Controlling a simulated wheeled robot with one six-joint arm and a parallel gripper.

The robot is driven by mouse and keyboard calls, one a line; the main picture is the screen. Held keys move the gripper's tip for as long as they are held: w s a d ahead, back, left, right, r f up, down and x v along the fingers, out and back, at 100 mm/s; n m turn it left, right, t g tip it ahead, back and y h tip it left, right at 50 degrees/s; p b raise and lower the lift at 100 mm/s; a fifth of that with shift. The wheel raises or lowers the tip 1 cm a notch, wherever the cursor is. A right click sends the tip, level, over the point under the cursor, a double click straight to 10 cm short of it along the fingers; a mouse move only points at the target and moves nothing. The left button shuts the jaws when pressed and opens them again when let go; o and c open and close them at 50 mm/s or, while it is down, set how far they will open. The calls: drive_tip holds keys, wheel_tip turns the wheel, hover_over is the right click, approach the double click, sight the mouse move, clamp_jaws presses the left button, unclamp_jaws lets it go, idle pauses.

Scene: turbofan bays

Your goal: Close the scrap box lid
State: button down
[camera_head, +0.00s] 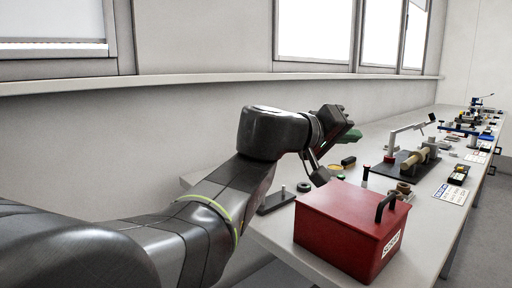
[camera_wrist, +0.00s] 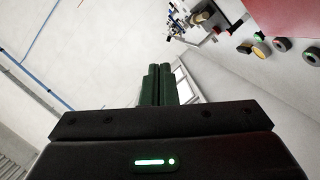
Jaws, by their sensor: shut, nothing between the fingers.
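The red scrap box (camera_head: 340,228) stands on the near end of the bench, with a white label on its front side. Its lid (camera_head: 350,205) looks down flat on the box, and a black handle (camera_head: 385,205) stands up at the lid's right edge. Part of the red box (camera_wrist: 290,16) shows at the top right of the wrist view. My gripper (camera_head: 350,135) is raised behind the box, apart from it. Its green fingers (camera_wrist: 158,84) are together and empty in the wrist view, pointing away from the bench.
More tools stand farther along. A wall with a window ledge (camera_head: 200,80) runs along the left. The air above the box is clear.

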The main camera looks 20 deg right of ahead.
sight(375, 218)
drive_tip(key=s+d+f+m+b, duration=0.1)
drive_tip(key=s+f+m+b, duration=0.1)
drive_tip(key=b, duration=0.1)
drive_tip(key=s+d+f+m+t+y+b, duration=0.1)
drive_tip(key=s+f+b, duration=0.1)
drive_tip(key=f+b, duration=0.1)
drive_tip(key=s+d+f+m+b, duration=0.1)
drive_tip(key=s+f+m+b, duration=0.1)
drive_tip(key=s+f+b, duration=0.1)
drive_tip(key=shift+s+f+m+t+y+b, duration=0.1)
drive_tip(key=shift+f+m+t+y+b, duration=0.2)
drive_tip(key=shift+b, duration=0.15)
drive_tip(key=shift+s+d+f+m+t+b, duration=0.1)
drive_tip(key=shift+s+f+m+t+b, duration=0.25)
drive_tip(key=shift+f+b, duration=0.3)
drive_tip(key=shift+w, duration=0.1)
